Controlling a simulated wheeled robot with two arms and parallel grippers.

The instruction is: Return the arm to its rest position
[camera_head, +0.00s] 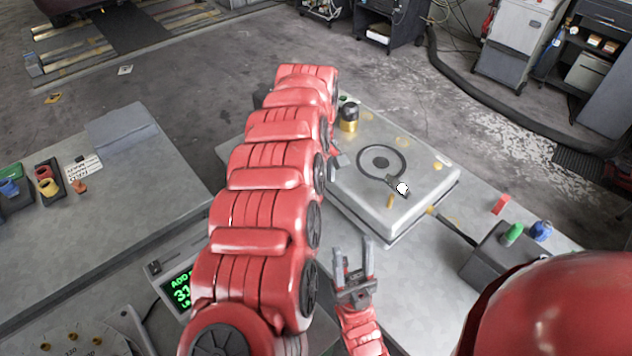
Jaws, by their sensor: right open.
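My right gripper (353,248) is open and empty. The gripper looks apart from the box. My red segmented arm runs from the bottom up through the middle and hides part of the table and the box's left side.
The box carries a black ring (382,162), a white round piece (402,188) and a black-and-gold cylinder (348,117). A green-lit display (182,290) stands lower left. A dark block (495,258) with green and blue pieces and a red piece (500,204) are at right.

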